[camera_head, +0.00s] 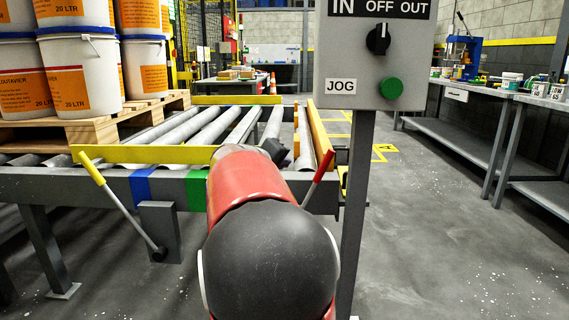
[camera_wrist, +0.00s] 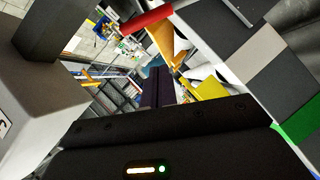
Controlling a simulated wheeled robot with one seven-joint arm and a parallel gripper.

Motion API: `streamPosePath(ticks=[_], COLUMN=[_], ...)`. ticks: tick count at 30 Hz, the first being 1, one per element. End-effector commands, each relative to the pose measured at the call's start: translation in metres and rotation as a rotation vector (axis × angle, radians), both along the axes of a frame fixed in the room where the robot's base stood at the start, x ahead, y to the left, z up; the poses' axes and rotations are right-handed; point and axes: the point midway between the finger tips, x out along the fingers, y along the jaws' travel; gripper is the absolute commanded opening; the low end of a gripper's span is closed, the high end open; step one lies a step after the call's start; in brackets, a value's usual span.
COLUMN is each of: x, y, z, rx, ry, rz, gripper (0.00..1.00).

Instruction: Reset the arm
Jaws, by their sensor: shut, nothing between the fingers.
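My arm, red with a black rounded joint, reaches forward over the near end of the roller conveyor (camera_head: 205,125) in the head view. My gripper (camera_wrist: 158,72) shows in the wrist view as two dark fingers together, shut with nothing between them. In the head view the arm mostly hides the gripper. The gripper is near the conveyor's end, between the yellow stop bar (camera_head: 130,154) and the control post. It does not appear to hold any pail.
A grey control box (camera_head: 352,50) with a black knob and a green button stands on a post close right of my arm. White pails (camera_head: 85,75) stand on a pallet (camera_head: 90,125) at left. Floor at right is clear.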

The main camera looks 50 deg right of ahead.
Motion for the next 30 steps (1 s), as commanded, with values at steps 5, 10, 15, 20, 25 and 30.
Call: streamPosePath(ticks=[5, 10, 15, 20, 25, 30], x=[0.0, 0.0, -0.011, -0.041, -0.084, -0.124], y=[0.0, 0.0, 0.035, 0.129, 0.24, 0.318], z=[0.0, 0.0, -0.012, -0.05, -0.095, -0.129], rx=[0.0, 0.002, 0.107, 0.376, 0.662, 0.861], ry=[0.0, -0.001, -0.03, -0.068, -0.058, -0.031], rz=[0.0, 0.001, 0.029, 0.126, 0.266, 0.382], gripper=[0.0, 0.0, 0.0, 0.0, 0.0, 0.0])
